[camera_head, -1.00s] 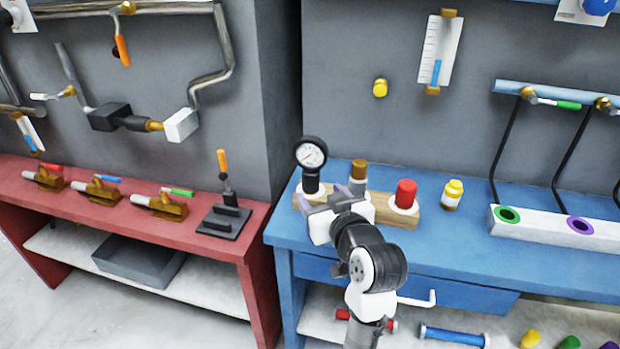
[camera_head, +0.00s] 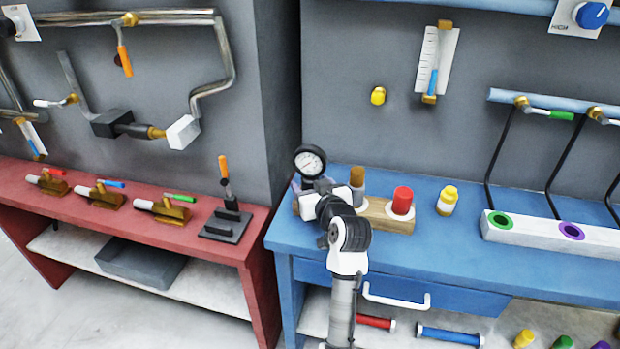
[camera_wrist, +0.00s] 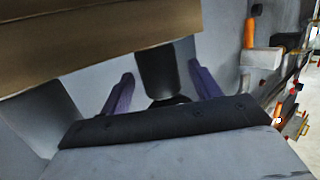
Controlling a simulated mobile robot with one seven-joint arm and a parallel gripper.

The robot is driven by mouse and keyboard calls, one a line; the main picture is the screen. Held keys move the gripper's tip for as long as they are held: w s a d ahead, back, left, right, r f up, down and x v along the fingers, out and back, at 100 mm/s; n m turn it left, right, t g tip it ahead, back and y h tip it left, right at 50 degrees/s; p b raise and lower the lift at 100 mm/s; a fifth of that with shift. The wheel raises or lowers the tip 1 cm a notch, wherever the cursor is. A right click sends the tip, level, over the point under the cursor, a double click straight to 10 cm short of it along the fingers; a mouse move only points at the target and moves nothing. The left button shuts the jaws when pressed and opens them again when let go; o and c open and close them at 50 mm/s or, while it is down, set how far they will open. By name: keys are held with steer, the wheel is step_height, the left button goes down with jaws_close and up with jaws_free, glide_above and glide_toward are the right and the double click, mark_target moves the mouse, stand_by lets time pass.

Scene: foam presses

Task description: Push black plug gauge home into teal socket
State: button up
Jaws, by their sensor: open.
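The black plug gauge (camera_head: 310,161) has a round white dial in a black rim and stands upright at the left end of a wooden block on the blue bench. My gripper (camera_head: 313,187) is low at its black body and hides its lower part. In the wrist view my gripper (camera_wrist: 161,84) is open, with one purple finger on each side of a dark upright body (camera_wrist: 157,70), apparently the gauge's. Gaps show on both sides. I cannot make out a teal socket for certain; a green-rimmed socket (camera_head: 501,221) is in a white bar at the right.
The wooden block (camera_head: 390,219) also carries a brown-topped plug (camera_head: 357,177) and a red plug (camera_head: 403,199) close to my gripper's right. A yellow-capped bottle (camera_head: 447,200) stands farther right. A purple-rimmed socket (camera_head: 571,231) is in the white bar. The bench front is clear.

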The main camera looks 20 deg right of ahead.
steer(key=shift+w+f, duration=0.15)
steer(key=shift+w, duration=0.55)
steer(key=c, duration=1.3)
